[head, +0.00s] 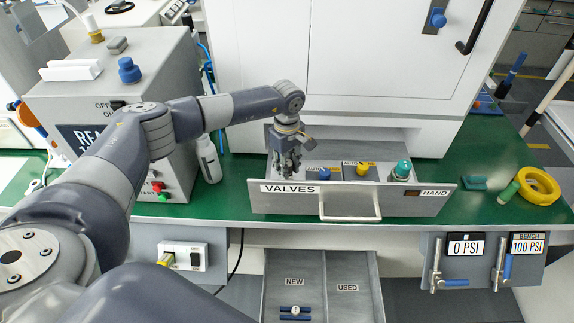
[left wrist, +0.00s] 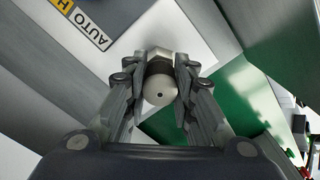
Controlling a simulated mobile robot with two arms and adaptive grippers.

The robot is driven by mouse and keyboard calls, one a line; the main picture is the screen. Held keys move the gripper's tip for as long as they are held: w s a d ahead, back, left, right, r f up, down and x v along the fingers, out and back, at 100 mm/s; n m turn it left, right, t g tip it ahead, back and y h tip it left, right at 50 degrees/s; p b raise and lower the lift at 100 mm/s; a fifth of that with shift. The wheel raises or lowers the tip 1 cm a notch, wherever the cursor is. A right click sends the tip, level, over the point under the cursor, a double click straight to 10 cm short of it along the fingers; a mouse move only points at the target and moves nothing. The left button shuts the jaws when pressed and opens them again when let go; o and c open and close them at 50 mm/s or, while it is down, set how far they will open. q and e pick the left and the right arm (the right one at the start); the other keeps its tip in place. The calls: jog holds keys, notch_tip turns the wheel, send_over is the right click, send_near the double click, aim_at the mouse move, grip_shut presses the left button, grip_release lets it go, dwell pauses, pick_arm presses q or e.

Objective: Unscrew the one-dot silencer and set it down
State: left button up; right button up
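The one-dot silencer (left wrist: 160,90) is a pale, rounded cylinder with one dark dot on its end, seen end-on in the left wrist view. A dark band and a pale hex fitting show behind it. My left gripper (left wrist: 160,102) has a finger on each side of it, and the pads appear to touch its sides. In the head view my left gripper (head: 286,162) points down at the left end of the VALVES drawer (head: 380,203) and hides the silencer there. My right gripper is not in view.
The drawer holds a blue knob (head: 325,172), a yellow knob (head: 364,169) and a teal knob (head: 402,170). Yellow tape (head: 540,185) lies at right. Below is an open tray marked NEW and USED (head: 319,265).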

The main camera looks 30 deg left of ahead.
pick_arm(q)
jog(key=n, duration=0.6)
jog(key=shift+r+p, duration=1.35)
jog(key=shift+r, duration=0.9)
